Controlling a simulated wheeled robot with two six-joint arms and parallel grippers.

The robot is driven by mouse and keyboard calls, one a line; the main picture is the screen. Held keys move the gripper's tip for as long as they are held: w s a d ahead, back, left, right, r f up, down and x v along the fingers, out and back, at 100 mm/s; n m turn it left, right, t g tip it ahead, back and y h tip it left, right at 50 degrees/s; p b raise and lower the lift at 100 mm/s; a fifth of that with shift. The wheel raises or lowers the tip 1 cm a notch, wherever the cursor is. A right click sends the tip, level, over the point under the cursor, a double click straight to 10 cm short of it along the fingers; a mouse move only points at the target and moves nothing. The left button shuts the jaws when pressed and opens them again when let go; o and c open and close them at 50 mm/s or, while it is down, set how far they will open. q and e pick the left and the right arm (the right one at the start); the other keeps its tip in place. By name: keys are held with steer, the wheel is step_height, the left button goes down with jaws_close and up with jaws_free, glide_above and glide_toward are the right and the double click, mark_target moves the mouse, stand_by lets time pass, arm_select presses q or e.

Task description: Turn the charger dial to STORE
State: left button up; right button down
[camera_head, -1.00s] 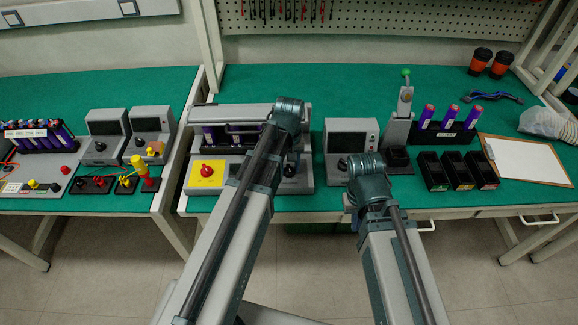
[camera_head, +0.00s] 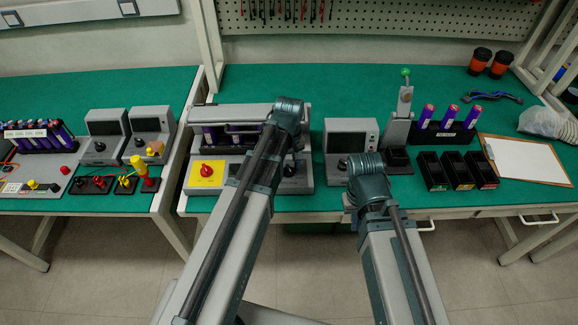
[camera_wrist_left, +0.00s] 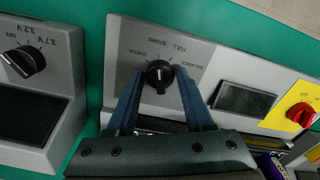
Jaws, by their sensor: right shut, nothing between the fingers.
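The charger's black dial (camera_wrist_left: 158,76) sits on a grey panel in the left wrist view. Printed words around it, upside down here, include CHECK, STORE, FULL and BALANCE. I cannot read for sure which one its pointer faces. My left gripper (camera_wrist_left: 160,72) is open, with one blue finger on each side of the dial and a narrow gap beside it.
A red knob on a yellow plate (camera_head: 206,172) is left of the dial on the charger in the head view. A grey device with a screen (camera_head: 347,141) stands to the right. Black bins (camera_head: 457,172) and a clipboard (camera_head: 526,160) lie further right.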

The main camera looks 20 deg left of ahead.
mark_target(289, 168)
arm_select(q)
steer(key=shift+o, duration=1.4)
steer(key=shift+r, duration=0.15)
step_height(289, 168, up, 14)
steer(key=p, duration=1.4)
steer(key=shift+f, duration=0.2)
steer(key=s+d+m+y, duration=0.1)
steer(key=s+d+m, duration=0.9)
steer(key=s, duration=0.4)
steer(key=shift+s+d+m, duration=0.2)
steer(key=shift+s+m, duration=0.05)
steer(key=shift+m, duration=0.25)
